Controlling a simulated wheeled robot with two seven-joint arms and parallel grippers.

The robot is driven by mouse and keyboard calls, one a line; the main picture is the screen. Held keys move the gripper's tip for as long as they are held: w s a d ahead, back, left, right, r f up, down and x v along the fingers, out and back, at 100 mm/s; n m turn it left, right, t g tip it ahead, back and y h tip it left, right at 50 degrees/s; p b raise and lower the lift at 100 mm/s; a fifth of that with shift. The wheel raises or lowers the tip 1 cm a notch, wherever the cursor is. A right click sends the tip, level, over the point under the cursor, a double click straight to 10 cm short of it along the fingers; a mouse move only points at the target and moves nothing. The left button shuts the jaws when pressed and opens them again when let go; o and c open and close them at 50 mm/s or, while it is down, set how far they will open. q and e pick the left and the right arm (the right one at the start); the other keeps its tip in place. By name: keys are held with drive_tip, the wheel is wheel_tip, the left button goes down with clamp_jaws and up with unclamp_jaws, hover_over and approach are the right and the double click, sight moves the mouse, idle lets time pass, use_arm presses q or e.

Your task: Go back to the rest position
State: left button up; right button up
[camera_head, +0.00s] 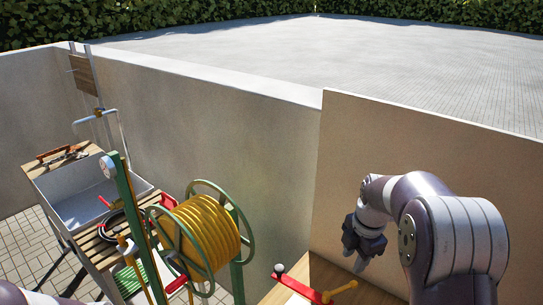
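My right gripper (356,262) is dark and hangs fingers-down from the white and purple arm on the right. It is above a wooden table surface, in front of a beige wall. No object shows in its fingers. The fingers are small and partly overlap, so their opening is unclear. Only a small piece of what looks like my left arm shows at the bottom left corner. My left gripper is out of view. No potato is in view.
A wooden table (338,277) below my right gripper carries a red tool (303,288) with a yellow handle. A green hose reel (213,233) with yellow hose stands left of centre. A sink (82,203) stands beyond it at left. A beige wall (220,130) runs behind; paving lies beyond.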

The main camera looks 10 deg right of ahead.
drive_tip(key=s+a+f+m+b, duration=0.2)
drive_tip(key=s+a+f+m, duration=0.2)
drive_tip(key=s+m, duration=0.4)
drive_tip(key=s+a+f+m+b, duration=0.2)
drive_tip(key=s+a+f+m, duration=0.3)
drive_tip(key=m, duration=0.6)
drive_tip(key=s+a, duration=0.2)
drive_tip(key=s, duration=0.1)
drive_tip(key=shift+a+m, duration=0.2)
drive_tip(key=shift+m, duration=0.2)
drive_tip(key=shift+s, duration=0.1)
